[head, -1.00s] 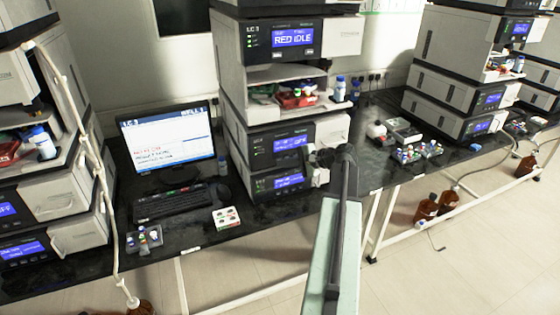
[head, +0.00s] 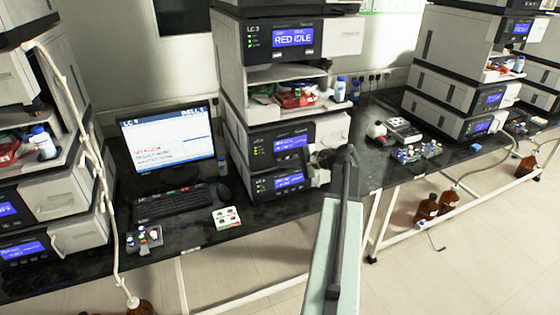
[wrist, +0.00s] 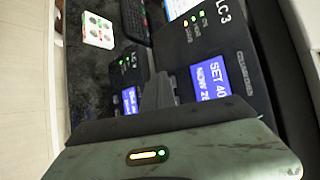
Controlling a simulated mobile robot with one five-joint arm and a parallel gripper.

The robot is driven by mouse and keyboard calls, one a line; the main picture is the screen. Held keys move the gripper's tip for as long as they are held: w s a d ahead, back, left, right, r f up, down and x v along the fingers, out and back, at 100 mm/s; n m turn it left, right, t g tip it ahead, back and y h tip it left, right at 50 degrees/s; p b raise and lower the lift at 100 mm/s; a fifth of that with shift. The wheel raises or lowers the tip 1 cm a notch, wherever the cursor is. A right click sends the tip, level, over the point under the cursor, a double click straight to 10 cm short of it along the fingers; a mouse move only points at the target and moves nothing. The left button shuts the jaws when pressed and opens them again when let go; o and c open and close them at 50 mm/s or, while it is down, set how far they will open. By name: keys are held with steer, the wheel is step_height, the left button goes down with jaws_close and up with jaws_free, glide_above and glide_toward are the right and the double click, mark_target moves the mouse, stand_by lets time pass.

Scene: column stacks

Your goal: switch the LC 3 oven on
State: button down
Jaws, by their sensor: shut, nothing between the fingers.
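The LC 3 stack stands in the middle of the head view. The module I take to be the oven (head: 268,146) is below the open shelf. In the wrist view its dark LC 3 front (wrist: 215,55) has a blue screen (wrist: 212,80) reading SET 40 and NOW with a partly hidden number. Small green lights show beside its label; its switch cannot be made out. My gripper (head: 317,174) is near the right side of the lower fronts. In the wrist view my gripper's dark fingers (wrist: 157,92) are shut and empty, between the two screens. Contact cannot be told.
Another module (head: 262,188) lies below the oven. Above is an open shelf with bottles and a red item, then a module reading RED IDLE (head: 292,37). A monitor (head: 168,140), keyboard (head: 172,203) and white-topped box (head: 226,217) stand left. Vial racks stand right.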

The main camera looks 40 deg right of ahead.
steer(key=shift+s+a, duration=0.1)
steer(key=shift+s, duration=0.2)
steer(key=s, duration=0.1)
steer(key=s+a, duration=0.1)
steer(key=s, duration=0.1)
steer(key=s+a, duration=0.1)
steer(key=shift+s, duration=0.3)
steer(key=shift+w, duration=0.1)
stand_by(0.6)
